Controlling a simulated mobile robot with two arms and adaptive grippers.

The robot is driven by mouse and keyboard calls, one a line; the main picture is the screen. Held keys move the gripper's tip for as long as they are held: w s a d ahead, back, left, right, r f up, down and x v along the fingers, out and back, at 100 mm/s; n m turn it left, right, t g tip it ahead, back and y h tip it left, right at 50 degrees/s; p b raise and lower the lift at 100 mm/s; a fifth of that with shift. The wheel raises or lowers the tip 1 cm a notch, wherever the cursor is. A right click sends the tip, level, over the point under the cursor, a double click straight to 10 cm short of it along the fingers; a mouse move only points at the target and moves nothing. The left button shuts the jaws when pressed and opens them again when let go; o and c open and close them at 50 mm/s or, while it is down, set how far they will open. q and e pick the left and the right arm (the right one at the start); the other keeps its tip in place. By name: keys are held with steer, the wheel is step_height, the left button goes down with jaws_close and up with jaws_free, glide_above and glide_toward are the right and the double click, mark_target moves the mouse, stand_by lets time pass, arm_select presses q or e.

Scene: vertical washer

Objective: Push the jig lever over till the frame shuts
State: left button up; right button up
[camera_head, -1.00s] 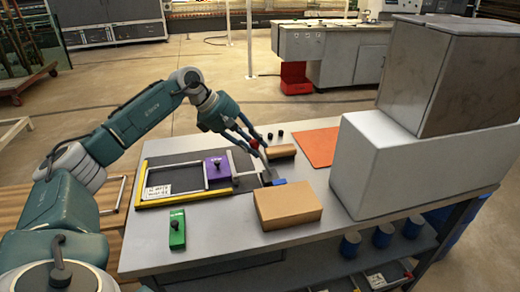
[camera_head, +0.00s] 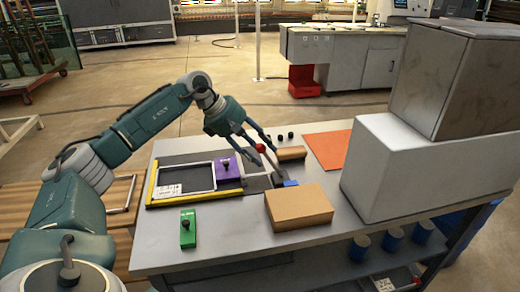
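The jig (camera_head: 193,202) is a dark plate with a yellow edge and a pale frame (camera_head: 186,164) on the near left of the bench. A purple block (camera_head: 227,170) with a black knob sits at the frame's right side. The lever has a red ball (camera_head: 261,148) on top and leans to the left from a pivot by a blue block (camera_head: 291,183). My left gripper (camera_head: 266,151) is at the red ball, with its two fingers apart. The fingers partly hide the lever, and exact contact is unclear. My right gripper is out of view.
A green block (camera_head: 188,229) lies in front of the jig. An orange sheet (camera_head: 328,149) and a large white box (camera_head: 410,170) take up the right side.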

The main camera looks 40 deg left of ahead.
arm_select(q)
steer(key=shift+a+r, duration=0.1)
steer(key=shift+r, duration=0.2)
steer(key=v, duration=1.1)
steer(key=shift+s, duration=0.2)
